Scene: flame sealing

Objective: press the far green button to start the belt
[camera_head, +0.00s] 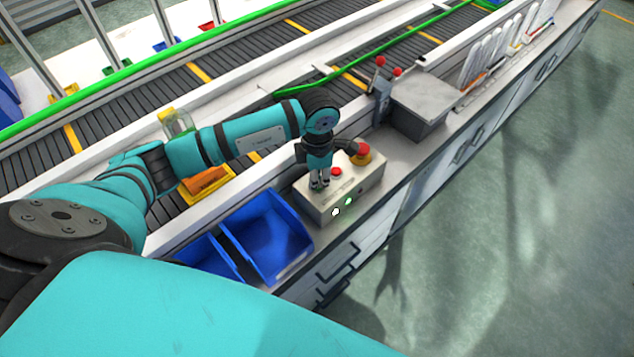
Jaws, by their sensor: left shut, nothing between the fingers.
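A grey control box (362,191) stands on the counter at the middle of the view. Its top carries a small red button (336,171) and a red mushroom button (361,151) on a yellow base. Its front face shows a green round spot (349,201) and a pale round one (335,212). My left gripper (318,186) is shut and empty, pointing down at the left part of the box top. Whether its tips touch the box I cannot tell. No green button shows on the top; the gripper hides part of it. My right gripper is out of view.
Blue bins (288,227) stand left of the box. A grey lidded case (425,100) and red-knobbed levers (380,62) stand behind it to the right. The conveyor belt (125,112) runs behind, with a yellow tray (225,190) nearby. Floor at right is clear.

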